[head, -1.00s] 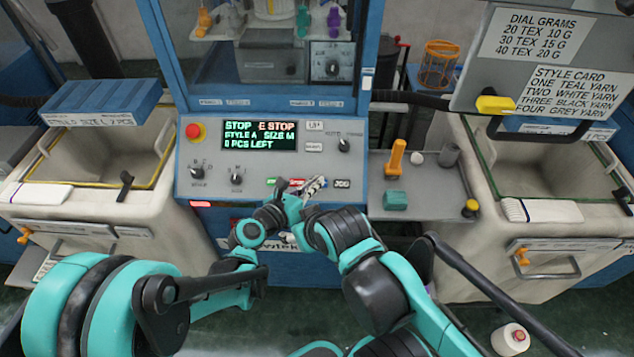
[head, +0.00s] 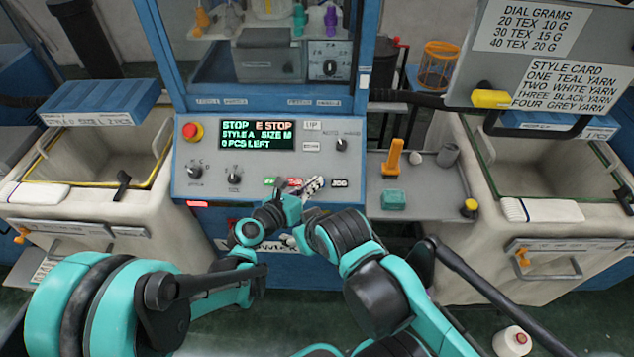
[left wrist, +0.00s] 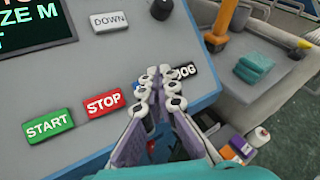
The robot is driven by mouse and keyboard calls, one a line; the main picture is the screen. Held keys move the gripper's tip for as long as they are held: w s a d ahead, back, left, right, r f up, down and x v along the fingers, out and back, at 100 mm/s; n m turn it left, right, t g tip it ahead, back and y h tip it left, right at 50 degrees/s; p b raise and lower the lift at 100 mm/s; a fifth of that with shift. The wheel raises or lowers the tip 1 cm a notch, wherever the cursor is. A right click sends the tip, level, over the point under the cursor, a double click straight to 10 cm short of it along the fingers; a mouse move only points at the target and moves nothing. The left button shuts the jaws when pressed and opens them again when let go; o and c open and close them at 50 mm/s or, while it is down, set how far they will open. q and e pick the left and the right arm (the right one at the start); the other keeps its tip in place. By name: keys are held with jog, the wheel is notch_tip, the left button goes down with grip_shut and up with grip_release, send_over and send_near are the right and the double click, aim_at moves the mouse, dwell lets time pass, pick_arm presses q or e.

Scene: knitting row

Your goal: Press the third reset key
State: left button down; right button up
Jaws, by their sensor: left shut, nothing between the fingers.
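The machine's sloped control panel (head: 219,150) carries a low row of keys: green START (left wrist: 47,124), red STOP (left wrist: 103,103), a blue key (left wrist: 137,90) almost wholly covered, and black JOG (left wrist: 186,71). The blue key's label cannot be read; only a sliver shows beside my fingers. My left gripper (left wrist: 157,78) is shut and empty, its fingertips over the panel between STOP and JOG. It also shows in the head view (head: 313,186). Whether the tips touch the key cannot be told.
A display (head: 257,134) reads STOP, E STOP, STYLE A, SIZE M, 0 PCS LEFT. A red mushroom button (head: 193,131) sits left of it. A DOWN key (left wrist: 110,21) lies above the row.

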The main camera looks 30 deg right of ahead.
dwell(0.6)
pick_arm(q)
jog(key=shift+w+d+f+b, duration=0.15)
jog(key=shift+w+f+b, duration=0.1)
jog(key=shift+f+b, duration=0.15)
jog(key=shift+w+d+f+b, duration=0.1)
jog(key=shift+w+f+b, duration=0.1)
jog(key=shift+b, duration=0.15)
dwell(0.5)
jog(key=shift+s+r, duration=0.1)
jog(key=shift+r, duration=0.05)
jog(key=shift+s+a+r+p, duration=0.25)
jog(key=shift+s+r+p, duration=0.1)
jog(key=shift+r, duration=0.1)
dwell(0.4)
jog(key=s+r+p, duration=0.1)
jog(key=s+a+r, duration=0.1)
jog(key=s+r+p, duration=0.1)
jog(key=r, duration=0.1)
jog(key=shift+a+p, duration=0.3)
jog(key=shift+p, duration=0.05)
